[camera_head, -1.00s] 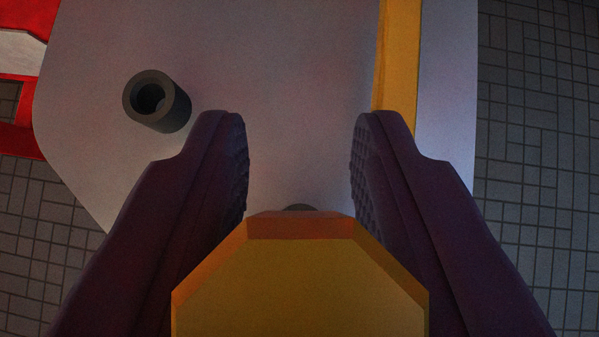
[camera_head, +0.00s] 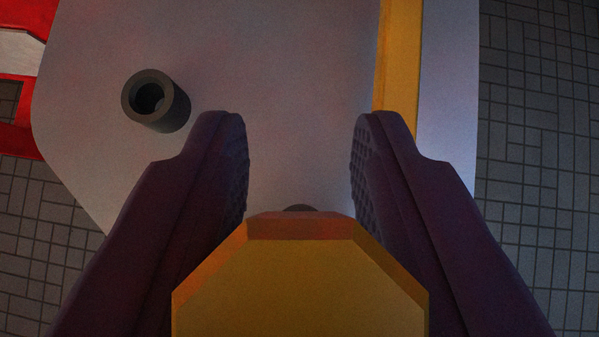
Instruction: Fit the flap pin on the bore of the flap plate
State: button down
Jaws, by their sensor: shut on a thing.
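The flap plate (camera_head: 270,60) is a pale grey panel below my gripper. A short dark hollow cylinder, the bore (camera_head: 174,108), stands on its left part with its round opening facing the camera. My gripper (camera_head: 300,150) has two dark purple padded fingers, one on each side of the flap pin (camera_head: 300,280). The pin shows as a yellow-orange block with cut corners at the bottom centre. A small dark round end peeks out just beyond its far edge. The bore lies to the left of the left fingertip, apart from the pin. The fingers' contact with the pin is hidden.
A yellow bar (camera_head: 398,50) runs along the right part of the plate, near the right fingertip. A red frame (camera_head: 25,20) with a pale part is at the upper left. Grey tiled floor (camera_head: 540,150) shows past the plate on both sides.

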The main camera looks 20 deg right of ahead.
jog(key=shift+f+b, duration=0.85)
jog(key=shift+b, duration=0.05)
jog(key=shift+r, duration=0.1)
jog(key=shift+r+p, duration=0.3)
jog(key=shift+r, duration=0.25)
jog(key=shift+b, duration=0.8)
dwell(1.1)
jog(key=shift+f+b, duration=0.55)
jog(key=shift+f, duration=0.05)
jog(key=c, duration=0.7)
grip_release()
jog(key=shift+a, duration=0.15)
